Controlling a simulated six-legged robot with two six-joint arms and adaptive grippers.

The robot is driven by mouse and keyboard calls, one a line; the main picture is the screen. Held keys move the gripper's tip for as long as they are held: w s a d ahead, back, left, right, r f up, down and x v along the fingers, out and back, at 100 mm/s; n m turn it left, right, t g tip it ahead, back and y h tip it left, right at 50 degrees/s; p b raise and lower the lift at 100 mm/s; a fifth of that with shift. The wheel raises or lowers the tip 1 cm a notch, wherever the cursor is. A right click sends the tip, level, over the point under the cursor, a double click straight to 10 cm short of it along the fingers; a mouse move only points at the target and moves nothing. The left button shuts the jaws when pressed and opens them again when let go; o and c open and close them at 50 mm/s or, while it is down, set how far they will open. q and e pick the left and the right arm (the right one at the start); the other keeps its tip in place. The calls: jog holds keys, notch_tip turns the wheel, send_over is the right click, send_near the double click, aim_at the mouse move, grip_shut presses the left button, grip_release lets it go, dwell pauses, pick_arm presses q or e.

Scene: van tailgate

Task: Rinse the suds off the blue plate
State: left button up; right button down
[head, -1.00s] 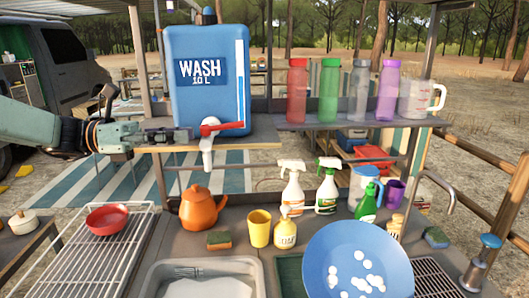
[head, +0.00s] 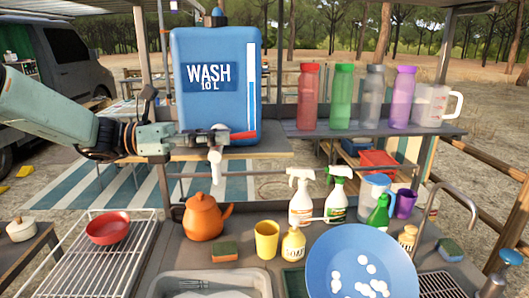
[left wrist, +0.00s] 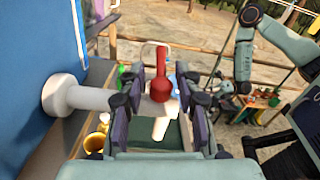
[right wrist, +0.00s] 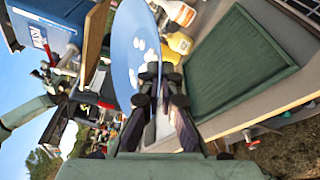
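The blue plate (head: 335,245) is tilted up at the front right in the head view, with several white suds blobs on its face. In the right wrist view my right gripper (right wrist: 160,80) is shut on the rim of the plate (right wrist: 122,50). The blue WASH container (head: 215,105) stands on the shelf. Its white tap (head: 215,172) has a red lever (head: 245,134). My left gripper (head: 215,138) is at the tap. In the left wrist view its fingers (left wrist: 160,98) are open, on either side of the tap with its red lever (left wrist: 162,75).
A sink basin (head: 160,285) with a fork is below the tap. An orange teapot (head: 203,217), sponge (head: 224,251), yellow cup (head: 266,239) and soap bottle (head: 293,245) stand behind it. Spray bottles (head: 301,197) are behind the plate. A wire rack (head: 85,260) holds a red bowl (head: 108,228).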

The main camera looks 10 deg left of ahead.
aim_at(243, 136)
pick_arm(q)
jog(key=x, duration=0.5)
jog(key=shift+s+d+r, duration=0.15)
jog(key=shift+s+d, duration=0.05)
jog(key=shift+w+a, duration=0.2)
jog(key=shift+d, duration=0.3)
jog(key=c, duration=0.4)
jog(key=shift+a, duration=0.1)
grip_shut()
